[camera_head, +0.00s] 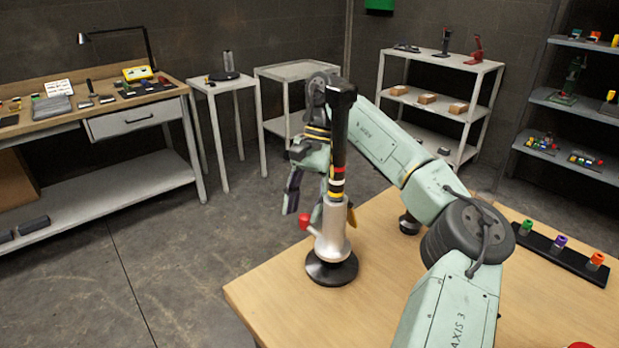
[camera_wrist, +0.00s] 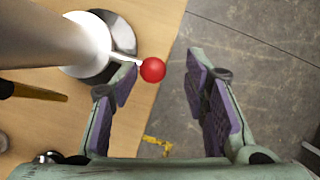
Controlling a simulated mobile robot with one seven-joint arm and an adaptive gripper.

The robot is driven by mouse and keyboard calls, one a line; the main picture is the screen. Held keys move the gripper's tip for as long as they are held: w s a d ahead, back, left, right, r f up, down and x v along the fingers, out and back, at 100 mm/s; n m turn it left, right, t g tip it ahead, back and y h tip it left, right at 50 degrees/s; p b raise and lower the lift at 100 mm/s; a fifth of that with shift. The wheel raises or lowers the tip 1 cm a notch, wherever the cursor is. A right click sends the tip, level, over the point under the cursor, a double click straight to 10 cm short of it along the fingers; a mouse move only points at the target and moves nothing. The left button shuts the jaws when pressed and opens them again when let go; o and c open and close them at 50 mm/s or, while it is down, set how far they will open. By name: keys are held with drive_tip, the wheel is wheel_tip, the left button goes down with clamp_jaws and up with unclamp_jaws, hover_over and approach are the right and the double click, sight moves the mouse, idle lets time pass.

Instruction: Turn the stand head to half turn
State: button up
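The stand (camera_head: 332,245) is upright near the table's left edge, with a round black base, a silver body and a dark post with red, yellow and white bands. A black head (camera_head: 341,92) tops the post. A red ball knob (camera_head: 305,221) sticks out low on the left; in the wrist view the red knob (camera_wrist: 153,70) is on a thin rod from the silver body (camera_wrist: 85,40). My gripper (camera_wrist: 162,68) is open, purple pads apart, with the knob showing between the fingertips, nearer the left one. In the head view my gripper (camera_head: 291,202) is left of the post. I cannot tell if anything touches.
The wooden table (camera_head: 270,300) carries a black strip (camera_head: 560,256) with green, purple and orange pieces at the right. A dark yellow-tipped bar (camera_wrist: 38,92) juts from the stand's other side. The grey floor (camera_head: 180,270) left of the table is clear. A workbench (camera_head: 140,105) and shelves stand farther back.

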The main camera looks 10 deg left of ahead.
drive_tip(key=v, duration=1)
drive_tip(key=shift+r, duration=0.25)
drive_tip(key=shift+s, duration=0.1)
